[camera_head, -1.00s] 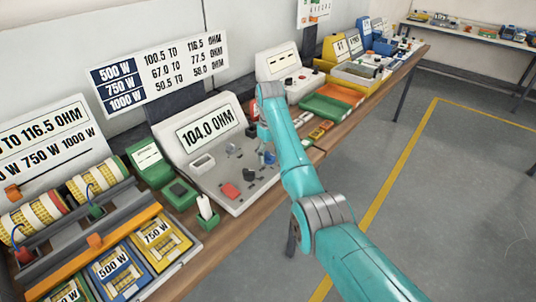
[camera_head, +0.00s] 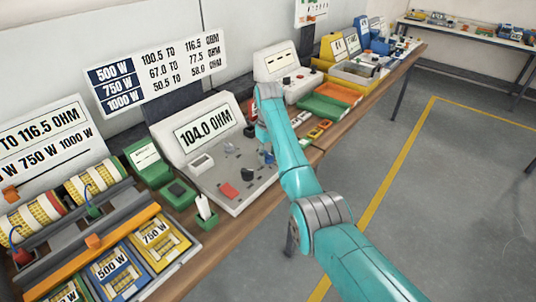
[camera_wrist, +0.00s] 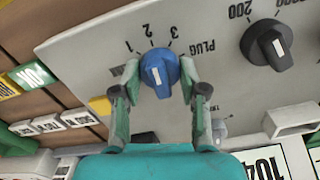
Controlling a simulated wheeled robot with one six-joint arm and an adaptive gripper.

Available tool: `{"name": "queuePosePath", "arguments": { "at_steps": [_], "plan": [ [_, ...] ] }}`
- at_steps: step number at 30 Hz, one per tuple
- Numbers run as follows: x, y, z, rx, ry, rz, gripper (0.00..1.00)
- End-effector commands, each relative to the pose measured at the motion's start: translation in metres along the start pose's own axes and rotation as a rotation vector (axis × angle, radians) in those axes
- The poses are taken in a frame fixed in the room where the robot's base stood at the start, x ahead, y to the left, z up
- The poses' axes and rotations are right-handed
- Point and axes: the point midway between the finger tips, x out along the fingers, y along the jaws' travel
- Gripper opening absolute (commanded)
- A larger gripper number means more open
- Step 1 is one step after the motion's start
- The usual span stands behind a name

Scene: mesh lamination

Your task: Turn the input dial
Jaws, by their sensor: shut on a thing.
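The blue dial (camera_wrist: 158,70) has a white mark and sits on a light grey panel (camera_wrist: 95,45) with the labels 1, 2, 3 and PLUG around it. My gripper (camera_wrist: 160,66) has one finger on each side of this dial and is shut on it. In the wrist view the mark runs nearly up and down. In the head view the panel belongs to the meter (camera_head: 170,138) reading 104.0 OHM, and my arm covers part of its right side.
A black dial (camera_wrist: 267,45) with a scale marked 200 sits to the right in the wrist view. A meter display (camera_wrist: 265,163) is at lower right. On the bench, green boxes (camera_head: 178,193) stand left of the meter and trays (camera_head: 325,107) lie beyond it. The floor at right is clear.

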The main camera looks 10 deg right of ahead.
Motion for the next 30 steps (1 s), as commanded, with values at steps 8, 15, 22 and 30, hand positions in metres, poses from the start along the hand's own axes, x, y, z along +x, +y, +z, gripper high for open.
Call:
{"name": "queuePosePath", "arguments": {
  "at_steps": [8,15,22,30],
  "plan": [
    [0.0005,0.0000,0.0002,0.180,-0.001,0.000,0.08],
    [0.0006,0.0000,0.0003,0.375,-0.001,0.000,0.08],
    [0.0007,-0.0001,0.0003,0.527,-0.001,0.000,0.08],
    [0.0008,-0.0001,0.0004,0.628,-0.002,0.000,0.08]
  ]
}}
